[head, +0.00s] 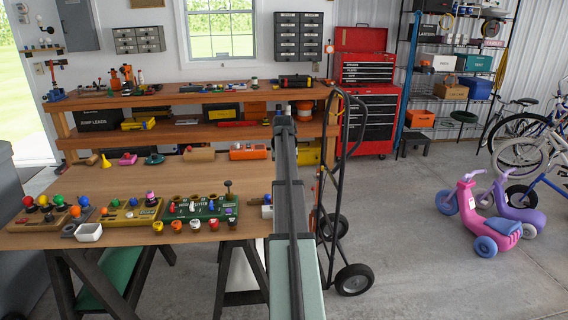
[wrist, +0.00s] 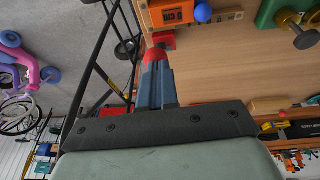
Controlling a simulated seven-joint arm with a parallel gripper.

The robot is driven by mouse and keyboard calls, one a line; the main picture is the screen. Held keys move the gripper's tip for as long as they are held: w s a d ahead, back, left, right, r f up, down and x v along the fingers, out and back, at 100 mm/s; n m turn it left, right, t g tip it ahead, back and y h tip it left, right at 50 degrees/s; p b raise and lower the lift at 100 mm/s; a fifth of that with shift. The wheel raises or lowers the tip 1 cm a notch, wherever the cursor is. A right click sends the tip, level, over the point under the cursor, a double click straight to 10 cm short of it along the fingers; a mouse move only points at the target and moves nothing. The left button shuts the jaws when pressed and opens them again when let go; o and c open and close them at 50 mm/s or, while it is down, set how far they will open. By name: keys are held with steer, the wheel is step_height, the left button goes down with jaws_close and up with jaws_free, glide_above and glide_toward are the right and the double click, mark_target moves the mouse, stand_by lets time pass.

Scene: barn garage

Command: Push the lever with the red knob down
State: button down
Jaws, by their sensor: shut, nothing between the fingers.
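A red-knobbed lever (head: 28,201) stands upright on a wooden board (head: 45,220) at the bench's left front, far from my gripper.
A green panel (head: 205,207) with several switches and a black-knobbed lever sits at the front middle. An orange box (wrist: 172,12) with a blue knob (wrist: 202,12) is near the fingers. A hand truck (head: 335,190) stands right of the bench. The bench middle is mostly clear.

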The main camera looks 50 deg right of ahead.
steer(key=shift+s+a+f+t+h, duration=0.9)
steer(key=shift+s+a+f, duration=0.1)
steer(key=shift+f, duration=1)
steer(key=shift+s+a+f+t+h, duration=0.75)
steer(key=shift+s+a+f+h, duration=0.2)
steer(key=shift+f, duration=1)
steer(key=shift+s+a+f+t+h, duration=0.85)
steer(key=shift+s+a+f, duration=0.15)
steer(key=shift+f, duration=1)
steer(key=r, duration=0.1)
steer(key=a+r, duration=0.1)
steer(key=r, duration=0.1)
steer(key=shift+s+a+r, duration=0.15)
steer(key=shift+s+a, duration=0.1)
steer(key=f+v, duration=0.1)
steer(key=v, duration=0.9)
steer(key=shift+s+a+f, duration=0.25)
steer(key=shift+s+a, duration=0.15)
steer(key=shift+s, duration=0.05)
